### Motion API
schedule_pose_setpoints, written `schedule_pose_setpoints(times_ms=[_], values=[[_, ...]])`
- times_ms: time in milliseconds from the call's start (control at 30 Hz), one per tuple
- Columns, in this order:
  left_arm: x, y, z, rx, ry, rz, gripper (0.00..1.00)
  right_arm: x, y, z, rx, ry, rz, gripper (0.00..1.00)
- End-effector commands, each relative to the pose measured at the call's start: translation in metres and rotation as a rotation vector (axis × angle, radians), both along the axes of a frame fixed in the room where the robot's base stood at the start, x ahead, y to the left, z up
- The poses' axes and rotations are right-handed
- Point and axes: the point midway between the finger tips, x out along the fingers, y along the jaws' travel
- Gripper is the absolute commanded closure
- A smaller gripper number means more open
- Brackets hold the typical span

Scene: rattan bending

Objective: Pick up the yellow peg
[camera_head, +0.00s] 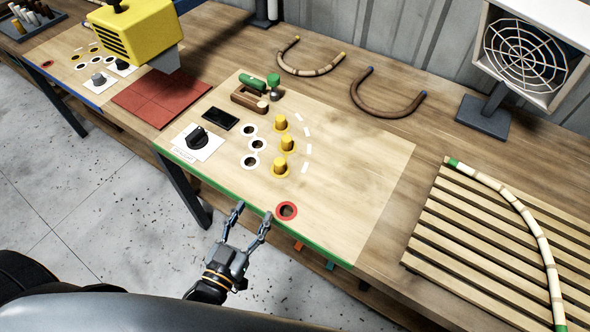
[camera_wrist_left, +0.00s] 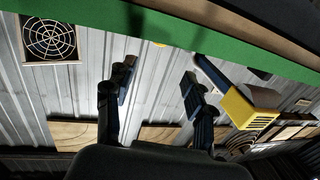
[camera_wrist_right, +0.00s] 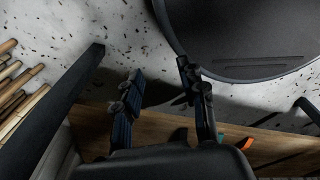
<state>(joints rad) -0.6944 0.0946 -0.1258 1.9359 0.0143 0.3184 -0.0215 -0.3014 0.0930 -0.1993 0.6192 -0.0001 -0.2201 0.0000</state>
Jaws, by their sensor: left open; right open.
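Several yellow pegs stand upright in an arc on the light wooden board (camera_head: 350,180): an upper peg (camera_head: 281,123), a middle peg (camera_head: 287,144) and a lower peg (camera_head: 280,167). My left gripper (camera_head: 251,214) is open and empty at the board's green front edge, beside the red-ringed hole (camera_head: 287,211) and well short of the pegs. In the left wrist view my open left fingers (camera_wrist_left: 155,82) show under the green edge, with no peg between them. My right gripper (camera_wrist_right: 158,80) is open and empty over the floor and a wooden shelf; the head view does not show it.
White-ringed holes (camera_head: 252,145) lie left of the pegs. A black knob (camera_head: 197,137), a dark flat rectangle (camera_head: 220,119) and a green-handled tool (camera_head: 252,82) are nearby. Bent rattan pieces (camera_head: 310,70) lie behind. A slatted rack (camera_head: 480,225) and a fan (camera_head: 528,50) stand right.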

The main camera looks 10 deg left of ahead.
Motion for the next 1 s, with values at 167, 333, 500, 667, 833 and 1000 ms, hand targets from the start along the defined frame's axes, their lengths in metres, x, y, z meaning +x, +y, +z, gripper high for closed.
schedule_pose_setpoints(times_ms=[167,333,500,667,833,1000], values=[[0.021,-0.003,0.011,-0.002,-0.023,0.002,0.46,0.000,0.009,0.005,0.011,0.000,-0.003,0.59],[0.055,-0.008,0.011,-0.003,-0.022,0.001,0.46,0.000,0.019,0.012,0.022,0.000,-0.007,0.59],[0.079,-0.012,0.008,-0.003,-0.019,0.000,0.46,0.001,0.018,0.016,0.022,-0.001,-0.006,0.59],[0.089,-0.014,0.007,-0.003,-0.017,0.001,0.46,0.001,0.013,0.018,0.016,-0.002,-0.004,0.59],[0.112,-0.017,0.004,-0.003,-0.017,0.001,0.46,0.001,0.010,0.028,0.012,-0.002,-0.003,0.59],[0.133,-0.020,0.002,-0.002,-0.017,0.000,0.46,0.001,0.009,0.032,0.011,-0.002,-0.002,0.59]])
